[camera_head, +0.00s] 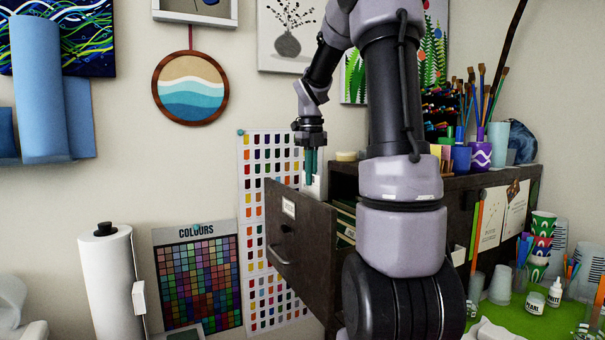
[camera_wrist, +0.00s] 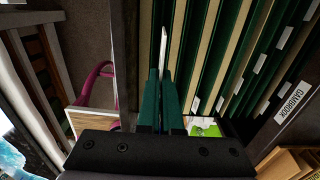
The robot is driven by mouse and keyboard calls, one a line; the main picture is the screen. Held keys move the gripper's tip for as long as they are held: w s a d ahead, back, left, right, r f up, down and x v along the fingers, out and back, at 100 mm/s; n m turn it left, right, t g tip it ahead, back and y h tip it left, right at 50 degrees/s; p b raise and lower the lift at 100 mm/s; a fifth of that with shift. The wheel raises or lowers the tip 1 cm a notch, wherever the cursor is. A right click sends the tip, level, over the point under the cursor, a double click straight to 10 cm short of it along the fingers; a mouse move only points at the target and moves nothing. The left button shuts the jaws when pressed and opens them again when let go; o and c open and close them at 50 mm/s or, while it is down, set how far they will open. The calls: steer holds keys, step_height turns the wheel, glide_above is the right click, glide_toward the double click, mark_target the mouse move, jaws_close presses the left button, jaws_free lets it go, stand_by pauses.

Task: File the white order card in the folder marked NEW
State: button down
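The white order card (camera_wrist: 163,48) shows nearly edge-on between the teal fingers of my gripper (camera_wrist: 160,98) in the wrist view. In the head view my gripper (camera_head: 311,165) points down over the open drawer (camera_head: 290,235), with the white card (camera_head: 320,185) at its fingertips. The gripper is shut on the card. Green and cream folders (camera_wrist: 235,45) fill the drawer beside and beyond the card, and part of them (camera_head: 346,228) shows in the head view. Several folders carry white tabs. One label (camera_wrist: 295,102) seems to read GAMBROOK; I cannot read NEW on any.
The drawer belongs to a dark cabinet (camera_head: 515,178). Jars of brushes (camera_head: 481,153) stand on its top. Colour charts (camera_head: 262,160) hang on the wall behind the drawer. A green work surface (camera_head: 553,318) with cups and bottles lies at the right. A white roll (camera_head: 108,285) stands at the left.

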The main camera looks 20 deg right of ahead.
steer(key=shift+w+f, duration=0.15)
steer(key=shift+f, duration=4.8)
steer(key=c, duration=0.5)
jaws_free()
steer(key=shift+r, duration=4)
